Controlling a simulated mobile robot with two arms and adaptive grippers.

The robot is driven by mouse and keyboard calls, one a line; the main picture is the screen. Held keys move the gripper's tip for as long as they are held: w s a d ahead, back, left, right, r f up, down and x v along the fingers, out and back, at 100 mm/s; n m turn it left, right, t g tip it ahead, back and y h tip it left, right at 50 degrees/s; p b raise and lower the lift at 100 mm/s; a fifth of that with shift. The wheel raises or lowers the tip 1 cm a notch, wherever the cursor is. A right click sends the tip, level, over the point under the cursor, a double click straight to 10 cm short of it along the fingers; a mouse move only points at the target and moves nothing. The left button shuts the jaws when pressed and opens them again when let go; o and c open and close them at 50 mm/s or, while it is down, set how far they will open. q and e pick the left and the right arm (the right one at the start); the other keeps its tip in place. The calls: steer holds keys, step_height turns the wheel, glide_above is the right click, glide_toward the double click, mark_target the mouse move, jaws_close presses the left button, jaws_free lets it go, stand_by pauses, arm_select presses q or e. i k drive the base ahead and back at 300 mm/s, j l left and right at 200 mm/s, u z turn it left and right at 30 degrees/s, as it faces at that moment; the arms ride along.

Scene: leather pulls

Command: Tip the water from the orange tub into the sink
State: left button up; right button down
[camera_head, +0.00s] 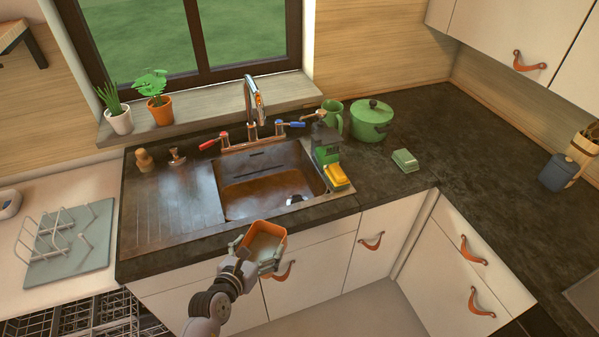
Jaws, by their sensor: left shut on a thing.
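My left gripper (253,262) comes up from the bottom and is shut on the orange tub (284,239), with a finger on either side of it. The tub is about upright, its open top toward me, and shows a pale inside; I cannot clearly make out the water. It is in front of the counter's front edge, just below the sink in the picture. The sink (262,196) is a brownish basin set in the dark counter, with its drain at the right. My right gripper is not in view.
A tap (252,105) with red and blue levers stands behind the sink. A soap bottle (325,142) and a yellow sponge (336,177) are at its right. A dish rack (58,236) is at the left. The drainboard (165,205) is mostly clear.

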mark_target(170, 215)
steer(key=i+l, duration=0.3)
steer(key=i, duration=0.15)
steer(key=i+l, duration=0.35)
steer(key=i, duration=0.1)
